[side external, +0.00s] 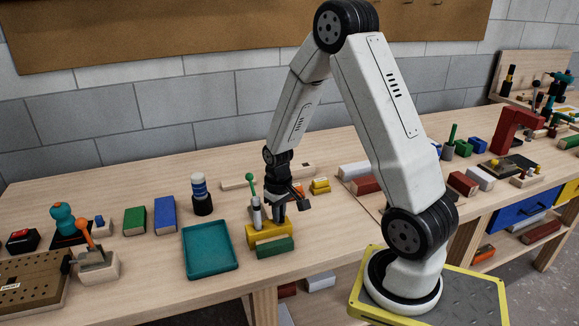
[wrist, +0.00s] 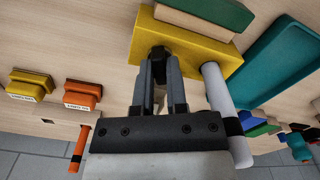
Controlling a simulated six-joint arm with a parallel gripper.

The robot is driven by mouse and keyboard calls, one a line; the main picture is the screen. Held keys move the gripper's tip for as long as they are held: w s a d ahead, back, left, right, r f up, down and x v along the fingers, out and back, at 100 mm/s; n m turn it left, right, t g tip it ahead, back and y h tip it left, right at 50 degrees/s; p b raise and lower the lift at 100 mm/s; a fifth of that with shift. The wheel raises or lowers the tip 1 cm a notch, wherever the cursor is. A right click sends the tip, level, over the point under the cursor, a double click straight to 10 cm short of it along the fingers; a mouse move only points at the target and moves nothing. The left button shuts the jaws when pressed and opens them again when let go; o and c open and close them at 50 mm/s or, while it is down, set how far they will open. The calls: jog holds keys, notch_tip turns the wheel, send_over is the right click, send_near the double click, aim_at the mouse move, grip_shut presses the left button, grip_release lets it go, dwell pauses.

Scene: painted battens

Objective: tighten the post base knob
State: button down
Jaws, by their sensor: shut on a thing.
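The yellow post base (side external: 262,236) lies on the bench behind a green block. It also shows in the wrist view (wrist: 205,55). A small black knob (wrist: 158,52) sits at the other end of the yellow base. My gripper (side external: 277,214) points down over that end. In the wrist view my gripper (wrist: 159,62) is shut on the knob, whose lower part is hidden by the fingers.
The green block (side external: 275,247) lies close in front of the base. A teal tray (side external: 210,270) is to its left. Orange (wrist: 82,95) and yellow (wrist: 30,85) labelled blocks lie nearby. A blue-and-black bottle-like item (side external: 201,195) stands behind the tray.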

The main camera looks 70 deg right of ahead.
jog(key=shift+m, duration=0.5)
jog(key=c, duration=0.6)
grip_release()
jog(key=shift+c, duration=0.2)
jog(key=shift+r, duration=0.2)
jog(key=shift+r, duration=3.75)
jog(key=shift+a, duration=0.1)
jog(key=s+a+n+t, duration=0.1)
jog(key=s+a+n, duration=0.1)
jog(key=a, duration=0.6)
jog(key=s+a+n+t, duration=0.1)
jog(key=s+a+n, duration=0.1)
jog(key=a, duration=0.6)
jog(key=shift+a+r+n+t, duration=0.15)
jog(key=shift+r+n+t, duration=0.15)
jog(key=shift+n, duration=0.1)
